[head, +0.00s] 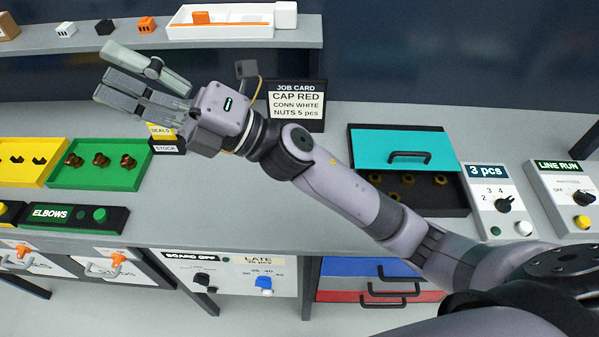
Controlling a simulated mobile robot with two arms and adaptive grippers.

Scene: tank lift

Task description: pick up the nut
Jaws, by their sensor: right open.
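Several small brass-coloured nuts (408,180) sit in a dark tray (456,200) on the right part of the bench. A teal lid (375,147) with a black handle covers the back part of this tray, and the nuts show in its front part. My right forearm passes in front of the tray's lower left side and may hide some of its contents. My right gripper (106,72) is open and empty, up at the left above the bench, well away from the nuts. My left gripper is not in view.
A job card (297,105) stands behind my right wrist. A green tray (130,177) with dark brown fittings and a yellow tray (20,170) lie at the left. Control boxes (493,205) stand right of the nut tray. A shelf (70,46) runs along the back.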

